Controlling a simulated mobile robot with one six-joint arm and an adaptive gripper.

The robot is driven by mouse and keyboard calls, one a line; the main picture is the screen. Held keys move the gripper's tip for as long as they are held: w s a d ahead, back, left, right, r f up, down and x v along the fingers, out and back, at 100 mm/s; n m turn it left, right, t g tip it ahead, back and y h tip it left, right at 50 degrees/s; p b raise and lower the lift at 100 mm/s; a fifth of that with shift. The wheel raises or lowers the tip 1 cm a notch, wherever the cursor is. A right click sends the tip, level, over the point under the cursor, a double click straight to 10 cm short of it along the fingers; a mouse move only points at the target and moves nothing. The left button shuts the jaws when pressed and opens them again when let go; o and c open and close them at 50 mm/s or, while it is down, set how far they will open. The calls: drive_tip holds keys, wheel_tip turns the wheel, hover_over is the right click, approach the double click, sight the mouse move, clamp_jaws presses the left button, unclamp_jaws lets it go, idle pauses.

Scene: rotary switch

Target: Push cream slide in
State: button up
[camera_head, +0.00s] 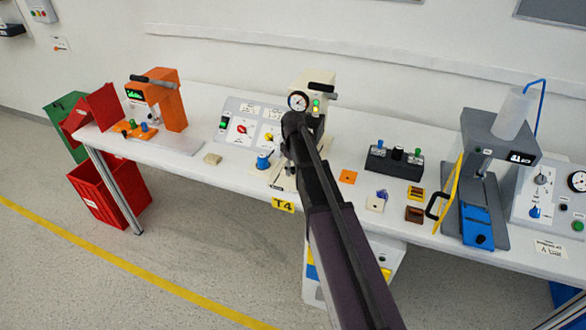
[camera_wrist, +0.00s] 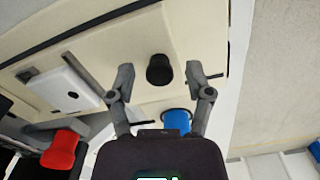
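The cream machine (camera_head: 313,86), with a round gauge and a black handle on top, stands at the middle of the bench. My arm hides its lower front in the head view. In the wrist view a cream body (camera_wrist: 205,30) fills the upper part, with a black round knob (camera_wrist: 160,70) on it. I cannot tell which cream part is the slide or how far in it sits. My gripper (camera_wrist: 162,85) is open, its fingers apart on either side of the black knob, with no clear contact. A blue cylinder (camera_wrist: 177,121) shows just below, between the fingers.
A blue knob (camera_head: 263,161) stands left of my arm. A grey control panel (camera_head: 245,124) and an orange press (camera_head: 160,101) are further left. Small blocks and a black switch box (camera_head: 395,160) lie right. A red part (camera_wrist: 64,150) shows lower left in the wrist view.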

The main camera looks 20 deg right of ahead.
idle(0.3)
drive_tip(key=s+a, duration=0.1)
drive_tip(key=s, duration=0.1)
drive_tip(key=s+a, duration=0.2)
drive_tip(key=s, duration=0.1)
drive_tip(key=s+a, duration=0.2)
drive_tip(key=shift+s+a, duration=0.15)
drive_tip(key=shift+s, duration=0.1)
drive_tip(key=shift+w+r+p, duration=0.25)
drive_tip(key=shift+r+p, duration=0.45)
wheel_tip(320, 180, up, 13)
drive_tip(key=p, duration=1.3)
drive_tip(key=s+f+m+b, duration=0.4)
drive_tip(key=s, duration=0.4)
drive_tip(key=s+f+m+b, duration=0.3)
drive_tip(key=s+f+b, duration=0.1)
drive_tip(key=s, duration=0.4)
drive_tip(key=shift+d+f+m+b, duration=0.2)
drive_tip(key=shift+f+m+b, duration=0.2)
drive_tip(key=w+r+n+p, duration=0.1)
drive_tip(key=w+r+p, duration=0.3)
drive_tip(key=w, duration=0.4)
drive_tip(key=w+r+p, duration=0.4)
drive_tip(key=w, duration=0.4)
drive_tip(key=shift+w+d+r+n, duration=0.15)
drive_tip(key=shift+w+r+n, duration=0.1)
drive_tip(key=shift+n, duration=0.15)
